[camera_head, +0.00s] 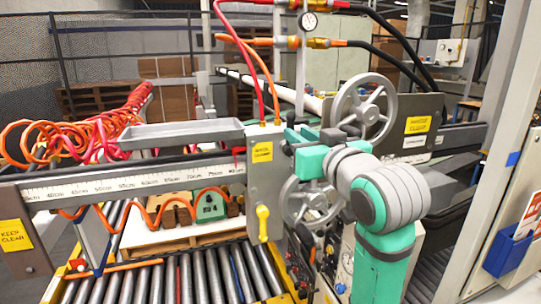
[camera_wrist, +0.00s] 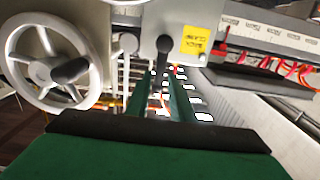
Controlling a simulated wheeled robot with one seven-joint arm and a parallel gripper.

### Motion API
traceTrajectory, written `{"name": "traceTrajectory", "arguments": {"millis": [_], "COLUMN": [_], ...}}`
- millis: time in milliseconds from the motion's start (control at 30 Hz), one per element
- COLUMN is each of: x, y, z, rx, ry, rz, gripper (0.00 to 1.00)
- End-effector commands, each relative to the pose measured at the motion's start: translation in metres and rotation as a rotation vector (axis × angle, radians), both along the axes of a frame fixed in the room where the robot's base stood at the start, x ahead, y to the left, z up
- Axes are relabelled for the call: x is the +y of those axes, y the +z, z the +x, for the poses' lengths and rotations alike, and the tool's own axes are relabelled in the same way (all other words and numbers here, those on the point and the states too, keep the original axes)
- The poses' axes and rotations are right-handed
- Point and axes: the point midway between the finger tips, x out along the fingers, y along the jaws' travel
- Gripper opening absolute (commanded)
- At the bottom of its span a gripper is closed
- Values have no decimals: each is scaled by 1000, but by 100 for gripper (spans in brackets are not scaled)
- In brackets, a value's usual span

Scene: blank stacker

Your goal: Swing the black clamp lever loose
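The black clamp lever (camera_wrist: 162,55) shows in the wrist view, running down from a grey clamp box (camera_wrist: 150,20) that has a yellow label. My gripper (camera_wrist: 160,95) is open, with its two green fingers apart. The lever's end lies in line with the gap between the fingers; I cannot tell whether it is inside the gap or touching them. In the head view, my gripper (camera_head: 294,140) is beside the upper right edge of the clamp box (camera_head: 264,190). The lever cannot be made out clearly there, among the dark parts by my fingers.
A spoked handwheel (camera_wrist: 50,67) stands close to my gripper in the wrist view. The head view shows an upper handwheel (camera_head: 361,108) and a lower one (camera_head: 308,203). A ruled beam (camera_head: 130,183) runs left above rollers (camera_head: 200,275).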

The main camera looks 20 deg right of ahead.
Motion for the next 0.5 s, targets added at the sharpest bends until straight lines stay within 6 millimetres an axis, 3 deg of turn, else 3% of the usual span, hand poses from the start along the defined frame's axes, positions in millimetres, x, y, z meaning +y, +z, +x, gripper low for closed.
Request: {"name": "traceTrajectory", "arguments": {"millis": [500], "x": [2], "y": [0], "z": [32], "rx": [1], "ry": [2], "rz": [1], "gripper": [21]}}
